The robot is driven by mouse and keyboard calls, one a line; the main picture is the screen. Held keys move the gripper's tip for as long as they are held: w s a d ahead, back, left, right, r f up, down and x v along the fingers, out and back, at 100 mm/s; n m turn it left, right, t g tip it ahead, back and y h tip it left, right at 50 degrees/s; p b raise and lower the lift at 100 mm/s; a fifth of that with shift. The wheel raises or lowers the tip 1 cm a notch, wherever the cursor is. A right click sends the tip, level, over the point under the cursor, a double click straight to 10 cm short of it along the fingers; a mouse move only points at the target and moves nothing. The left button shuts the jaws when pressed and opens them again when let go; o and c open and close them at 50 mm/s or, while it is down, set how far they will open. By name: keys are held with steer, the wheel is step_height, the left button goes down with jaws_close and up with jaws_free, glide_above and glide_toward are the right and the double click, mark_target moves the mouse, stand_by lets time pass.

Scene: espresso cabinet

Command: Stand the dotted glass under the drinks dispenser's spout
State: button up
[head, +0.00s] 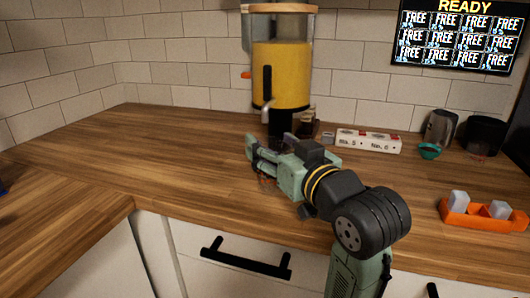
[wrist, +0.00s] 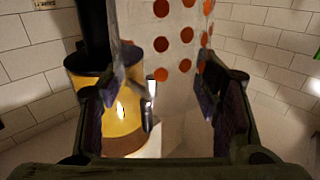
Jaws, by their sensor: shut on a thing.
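The dotted glass (wrist: 176,62), clear with orange-red dots, fills the upper middle of the wrist view. My gripper (wrist: 158,92) is shut on it, with one finger on each side. In the head view my gripper (head: 258,155) is low over the counter, in front of the drinks dispenser (head: 282,75), and the arm hides most or all of the glass. The dispenser has a yellow tank, and its spout (head: 267,104) faces the front. In the wrist view the dispenser (wrist: 88,88) appears upside down behind the glass. I cannot tell whether the glass touches the counter.
A white box with red marks (head: 368,141) lies right of the dispenser. A teal bowl (head: 429,151), a grey jug (head: 440,128) and a black container (head: 486,135) stand at the back right. An orange tray (head: 484,222) is at the front right. The left counter (head: 150,150) is clear.

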mark_target(271, 141)
steer(key=x, duration=0.3)
steer(key=d+x, duration=0.1)
steer(key=x, duration=0.1)
steer(key=shift+w+a+f+b, duration=0.1)
steer(key=shift+w+f+b, duration=0.15)
steer(key=shift+w+b, duration=0.2)
steer(key=shift+f+b, duration=1.7)
steer(key=shift+f, duration=0.2)
steer(key=o, duration=1.8)
steer(key=shift+c, duration=0.2)
steer(key=v, duration=1.2)
steer(key=shift+r+b, duration=0.2)
steer(key=shift+b, duration=0.2)
